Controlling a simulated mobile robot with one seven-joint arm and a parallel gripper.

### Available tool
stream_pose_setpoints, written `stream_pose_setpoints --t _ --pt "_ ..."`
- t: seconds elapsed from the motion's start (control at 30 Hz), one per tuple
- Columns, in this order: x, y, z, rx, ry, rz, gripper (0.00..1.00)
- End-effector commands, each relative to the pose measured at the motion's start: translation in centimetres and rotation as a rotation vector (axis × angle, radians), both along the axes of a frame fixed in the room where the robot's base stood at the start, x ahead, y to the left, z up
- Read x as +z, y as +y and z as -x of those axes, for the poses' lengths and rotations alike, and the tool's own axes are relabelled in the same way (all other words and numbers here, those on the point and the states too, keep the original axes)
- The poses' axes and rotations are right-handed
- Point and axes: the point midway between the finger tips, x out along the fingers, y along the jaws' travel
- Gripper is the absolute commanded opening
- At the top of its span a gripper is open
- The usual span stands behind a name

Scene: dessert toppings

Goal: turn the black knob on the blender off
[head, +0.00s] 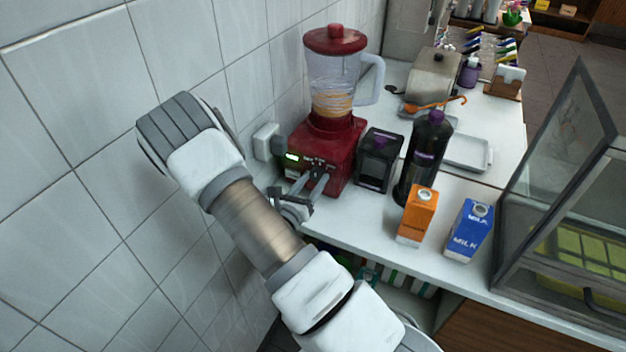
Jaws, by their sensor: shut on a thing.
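The red blender (340,145) stands on the white counter against the tiled wall. It has a clear jar (332,86) with a red lid, and yellowish contents show low in the jar. A small green light (292,156) is lit on the front of its base. My gripper (318,172) is at the front of the base, with its fingers against the control area. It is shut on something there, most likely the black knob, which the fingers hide. I cannot make out which way the knob points.
A black box (378,160), a dark bottle (422,158), an orange carton (417,216) and a blue milk carton (468,230) stand right of the blender. A glass display case (560,170) is at the far right. A wall socket (266,142) is close on the left.

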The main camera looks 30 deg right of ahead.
Motion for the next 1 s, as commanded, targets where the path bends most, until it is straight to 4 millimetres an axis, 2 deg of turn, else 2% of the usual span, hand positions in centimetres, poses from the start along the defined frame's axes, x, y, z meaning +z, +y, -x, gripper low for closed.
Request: stream_pose_setpoints --t 0.6,1.0 --pt "0.12 0.14 -0.07 0.002 0.359 0.28 0.0" --pt "-0.07 0.15 -0.1 0.002 0.5 0.389 0.0"
